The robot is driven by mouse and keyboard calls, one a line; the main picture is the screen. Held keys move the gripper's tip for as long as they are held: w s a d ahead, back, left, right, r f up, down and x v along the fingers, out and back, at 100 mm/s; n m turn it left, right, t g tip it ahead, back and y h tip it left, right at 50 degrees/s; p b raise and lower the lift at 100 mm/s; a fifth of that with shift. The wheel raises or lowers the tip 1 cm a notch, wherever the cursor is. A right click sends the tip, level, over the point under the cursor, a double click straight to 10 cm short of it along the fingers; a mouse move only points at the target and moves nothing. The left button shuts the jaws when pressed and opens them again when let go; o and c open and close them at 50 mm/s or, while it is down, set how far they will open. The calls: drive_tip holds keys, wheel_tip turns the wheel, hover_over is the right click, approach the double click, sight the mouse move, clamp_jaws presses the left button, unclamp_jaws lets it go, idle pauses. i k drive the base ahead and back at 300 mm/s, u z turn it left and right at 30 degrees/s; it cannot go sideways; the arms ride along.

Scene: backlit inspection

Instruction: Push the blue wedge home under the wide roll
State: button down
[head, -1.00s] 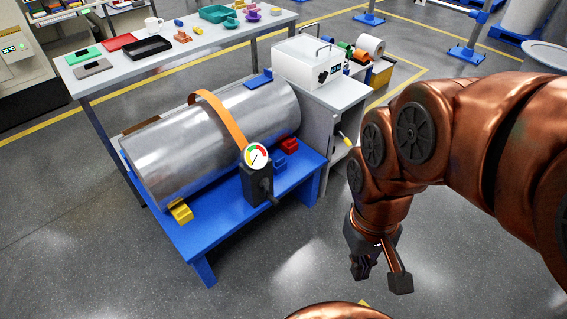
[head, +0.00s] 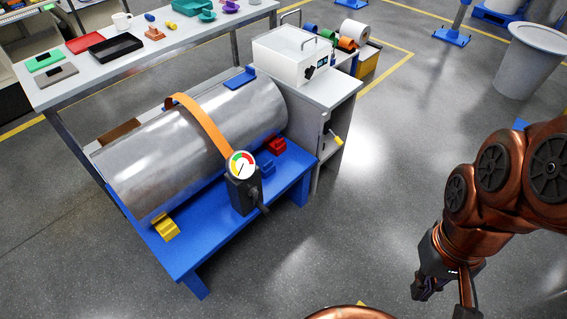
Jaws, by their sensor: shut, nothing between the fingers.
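The wide roll (head: 150,165) is a large shiny metal cylinder lying on a low blue stand (head: 213,240). The blue wedge (head: 266,165) is at the roll's front side, towards its right end, between the gauge box and a red wedge (head: 276,146). It is partly hidden by the gauge; I cannot tell if it touches the roll. A yellow wedge (head: 166,228) is at the roll's left end. My gripper (head: 443,294) is shut and empty, low at the right, over the floor and well apart from the stand.
An orange strap (head: 205,125) crosses the roll down to a dial gauge (head: 242,165) on a black box. A grey cabinet with a white machine (head: 290,62) stands behind the right end. A table with trays (head: 115,47) is behind. The floor between stand and gripper is clear.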

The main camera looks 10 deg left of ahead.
sight(268, 168)
drive_tip(key=i, duration=1.05)
drive_tip(key=u, duration=2.55)
